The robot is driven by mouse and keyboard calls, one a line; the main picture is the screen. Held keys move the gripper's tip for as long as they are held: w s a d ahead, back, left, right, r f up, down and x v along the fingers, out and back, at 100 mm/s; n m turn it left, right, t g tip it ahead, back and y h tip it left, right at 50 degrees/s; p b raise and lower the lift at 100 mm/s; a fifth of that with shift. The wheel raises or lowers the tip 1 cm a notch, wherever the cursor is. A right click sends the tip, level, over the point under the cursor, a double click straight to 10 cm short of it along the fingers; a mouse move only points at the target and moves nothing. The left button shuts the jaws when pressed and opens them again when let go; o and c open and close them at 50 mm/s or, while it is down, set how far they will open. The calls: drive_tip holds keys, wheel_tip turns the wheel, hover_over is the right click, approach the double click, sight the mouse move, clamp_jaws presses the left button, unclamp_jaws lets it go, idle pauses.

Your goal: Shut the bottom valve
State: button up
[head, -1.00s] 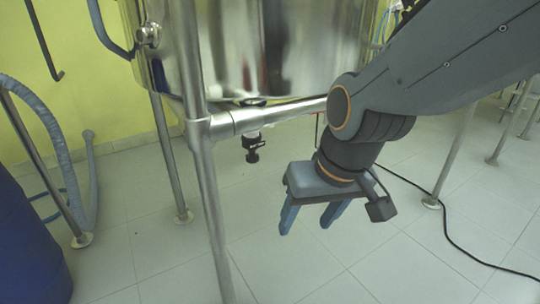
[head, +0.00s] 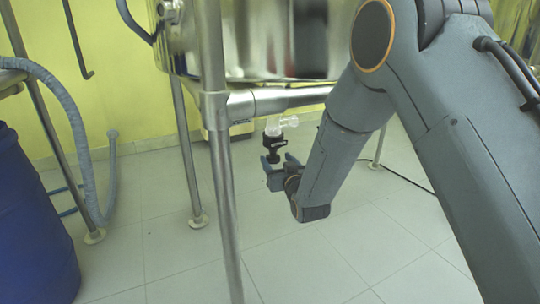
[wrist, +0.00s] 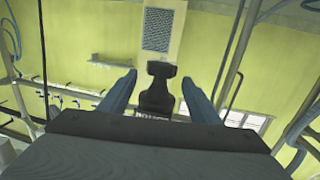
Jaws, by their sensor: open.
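The bottom valve (head: 273,146) hangs under the steel vessel, below the horizontal frame tube. It has a black body and a black knob at its lower end, with a clear glass side outlet (head: 284,122) above. My gripper (head: 278,160) is just below and beside the knob in the head view, partly hidden by my own wrist. In the wrist view, my open gripper (wrist: 159,80) has its two blue fingers on either side of the black valve knob (wrist: 161,70). Gaps show between the knob and both fingers. Whether the knob lies fully at fingertip depth is hard to tell.
A steel frame leg (head: 221,190) stands left of the valve, and the horizontal tube (head: 262,101) runs above it. The vessel (head: 270,40) fills the top. A blue drum (head: 30,220) and grey hose (head: 75,125) are at left.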

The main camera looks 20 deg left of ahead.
drive_tip(key=shift+w+a+f, duration=0.1)
drive_tip(key=shift+f, duration=0.2)
drive_tip(key=shift+w+a+y+b, duration=0.3)
drive_tip(key=shift+w+a+b, duration=0.05)
drive_tip(key=shift+w, duration=0.05)
drive_tip(key=b+x, duration=0.3)
drive_tip(key=x, duration=0.4)
drive_tip(key=c, duration=1.1)
drive_tip(key=shift+o, duration=0.2)
drive_tip(key=shift+n, duration=0.3)
